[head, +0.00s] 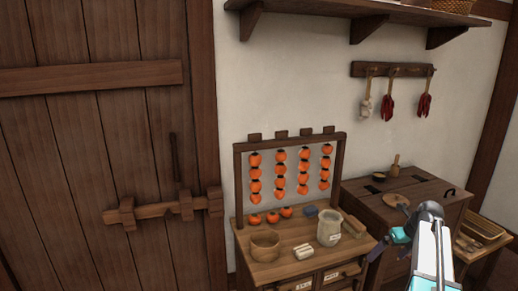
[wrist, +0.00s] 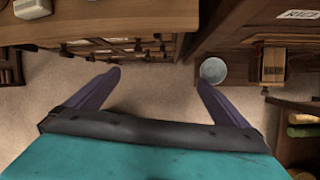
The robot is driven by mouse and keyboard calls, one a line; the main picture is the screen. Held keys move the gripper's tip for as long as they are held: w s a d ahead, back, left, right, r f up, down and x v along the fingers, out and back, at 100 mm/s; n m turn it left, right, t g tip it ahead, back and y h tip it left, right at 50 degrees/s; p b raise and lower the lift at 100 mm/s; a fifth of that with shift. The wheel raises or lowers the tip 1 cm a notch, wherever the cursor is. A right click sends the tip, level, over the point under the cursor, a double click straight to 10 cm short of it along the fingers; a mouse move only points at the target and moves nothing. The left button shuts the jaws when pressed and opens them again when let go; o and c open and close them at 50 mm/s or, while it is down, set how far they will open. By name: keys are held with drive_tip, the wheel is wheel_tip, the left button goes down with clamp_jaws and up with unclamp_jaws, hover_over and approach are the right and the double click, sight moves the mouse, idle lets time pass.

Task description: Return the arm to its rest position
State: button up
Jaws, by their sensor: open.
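My gripper (head: 380,250) shows at the lower right in the head view, with part of my white arm beside it. It is in front of the gap between the small table with the persimmon rack (head: 290,135) and the dark wooden chest (head: 425,190). In the wrist view my gripper (wrist: 158,80) has its two dark fingers spread wide with nothing between them. Pale floor (wrist: 150,105) shows below and between the fingers. Most of my arm is out of view.
The small table holds a wooden bowl (head: 265,246), a pale jar (head: 329,228) and loose persimmons (head: 286,211). A barred wooden door (head: 100,140) is at left. A shelf (head: 385,12) runs above. The wrist view shows a grey round vessel (wrist: 213,70) near the right finger.

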drive_tip(key=s+a+f+n+g+y+b, duration=0.1)
drive_tip(key=s+a+f+n+g, duration=0.4)
drive_tip(key=a+f, duration=0.95)
drive_tip(key=s+a+f+n+g+b, duration=0.1)
drive_tip(key=s+a+f+n, duration=0.35)
drive_tip(key=a+f, duration=1.05)
drive_tip(key=s+a+f+n+g, duration=0.1)
drive_tip(key=s+a+f+n, duration=0.15)
drive_tip(key=s+f, duration=0.35)
drive_tip(key=s+a+f+n+g, duration=0.15)
drive_tip(key=s+a+f, duration=0.25)
drive_tip(key=s, duration=0.4)
drive_tip(key=s+f+n+g+h, duration=0.1)
drive_tip(key=s+f+n+h, duration=0.2)
drive_tip(key=s+n, duration=1.2)
drive_tip(key=shift+s+a+f+n, duration=0.2)
drive_tip(key=shift+f+n, duration=0.85)
drive_tip(key=shift+n, duration=2.4)
